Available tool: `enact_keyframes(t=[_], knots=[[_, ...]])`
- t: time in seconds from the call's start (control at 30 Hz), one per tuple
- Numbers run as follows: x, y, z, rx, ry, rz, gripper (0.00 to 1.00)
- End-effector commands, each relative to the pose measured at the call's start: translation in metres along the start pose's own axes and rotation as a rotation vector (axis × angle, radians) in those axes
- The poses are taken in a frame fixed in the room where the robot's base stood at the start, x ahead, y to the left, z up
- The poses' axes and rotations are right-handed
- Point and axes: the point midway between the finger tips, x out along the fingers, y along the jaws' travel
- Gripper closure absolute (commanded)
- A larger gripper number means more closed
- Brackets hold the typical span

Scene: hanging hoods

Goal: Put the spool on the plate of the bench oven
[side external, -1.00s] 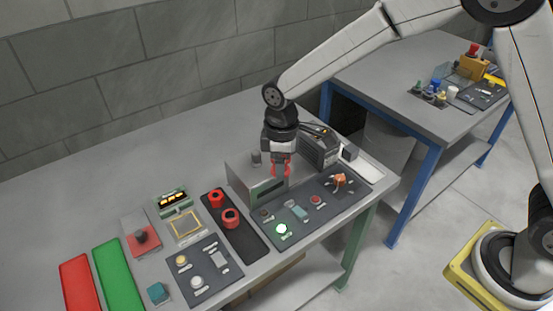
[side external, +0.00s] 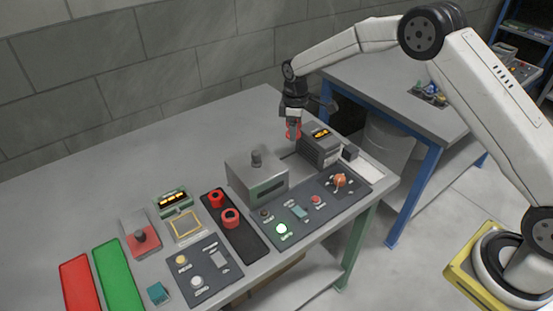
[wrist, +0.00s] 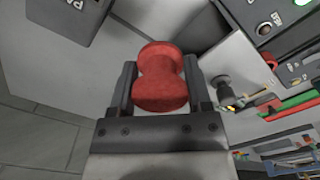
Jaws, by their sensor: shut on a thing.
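My gripper (side external: 293,128) is shut on a red spool (wrist: 160,75), which is narrow in the middle with wide ends. It holds the spool up behind the grey box and left of the unit with the orange readout (side external: 318,150). The grey box (side external: 245,183) has a dark knob on top and a dark slot in its front; it also shows right of the spool in the wrist view (wrist: 215,60). A flat square with a yellow outline (side external: 184,226) lies by a small display. I cannot tell which surface is the bench oven's plate.
Two red round pieces (side external: 231,218) stand on a black strip. Dark panels with buttons (side external: 299,212) lie along the front. A red pad (side external: 79,283) and green pad (side external: 117,272) are at the left. The bench's back left is bare.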

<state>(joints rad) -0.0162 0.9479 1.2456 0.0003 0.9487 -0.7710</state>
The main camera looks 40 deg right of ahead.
Motion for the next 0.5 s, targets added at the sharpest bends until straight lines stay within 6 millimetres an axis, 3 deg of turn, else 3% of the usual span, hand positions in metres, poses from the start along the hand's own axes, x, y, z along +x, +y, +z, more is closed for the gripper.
enact_keyframes(t=[0.2,0.5], knots=[[0.040,0.000,0.000,0.000,0.000,0.000,1.00],[0.055,0.000,-0.001,0.001,0.002,0.002,1.00]])
